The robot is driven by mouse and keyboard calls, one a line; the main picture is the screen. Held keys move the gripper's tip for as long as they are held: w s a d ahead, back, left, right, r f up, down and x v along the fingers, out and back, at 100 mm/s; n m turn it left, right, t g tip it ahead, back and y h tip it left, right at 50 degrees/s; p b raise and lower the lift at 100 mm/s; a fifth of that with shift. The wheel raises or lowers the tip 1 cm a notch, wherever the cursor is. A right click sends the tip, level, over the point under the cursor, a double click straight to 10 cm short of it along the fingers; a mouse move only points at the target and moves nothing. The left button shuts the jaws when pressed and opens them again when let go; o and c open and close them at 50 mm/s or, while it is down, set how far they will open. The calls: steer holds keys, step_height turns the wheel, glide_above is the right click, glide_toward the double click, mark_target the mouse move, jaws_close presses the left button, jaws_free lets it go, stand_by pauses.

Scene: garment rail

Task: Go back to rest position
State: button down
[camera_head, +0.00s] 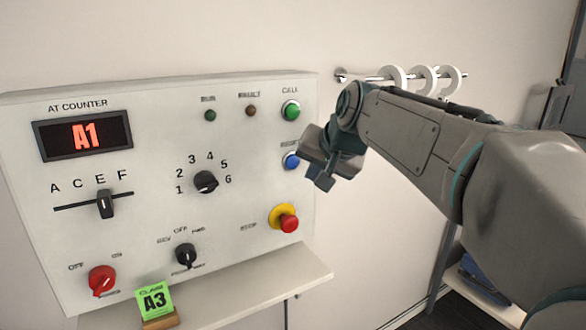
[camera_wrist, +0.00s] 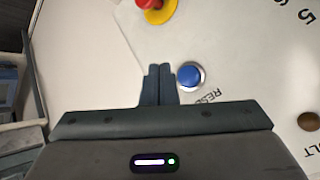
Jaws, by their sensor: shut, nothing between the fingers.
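My gripper (camera_head: 322,178) is in front of the right edge of a white control panel (camera_head: 120,110), close to the blue reset button (camera_head: 291,160). In the wrist view my gripper's fingers (camera_wrist: 158,70) are together with nothing between them. The blue button (camera_wrist: 190,76) shows just right of the fingertips there. I cannot tell whether the fingers touch the panel. My arm reaches in from the right side of the head view.
A green call button (camera_head: 291,110) and a red stop button (camera_head: 289,223) are near my gripper. A shelf (camera_head: 250,290) below holds a green A3 tag (camera_head: 154,300). A rail with white rings (camera_head: 425,78) is on the wall behind my arm.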

steer(key=shift+s+d, duration=0.3)
steer(key=shift+s, duration=0.2)
steer(key=s+d+f+g+h+p, duration=0.1)
steer(key=s+d+f, duration=0.3)
steer(key=s+f, duration=0.2)
steer(key=s+d+f+n+g+h+p, duration=0.1)
steer(key=s+d+f+g+p, duration=0.1)
steer(key=s+d+f, duration=0.3)
steer(key=s+d+f+g+h+p, duration=0.2)
steer(key=s+d+f, duration=0.3)
steer(key=s, duration=0.7)
step_height(320, 180, down, 2)
steer(key=shift+s+d+f+n, duration=0.2)
steer(key=shift+s+f+n, duration=0.05)
steer(key=shift+s+n, duration=0.05)
steer(key=shift+a, duration=0.1)
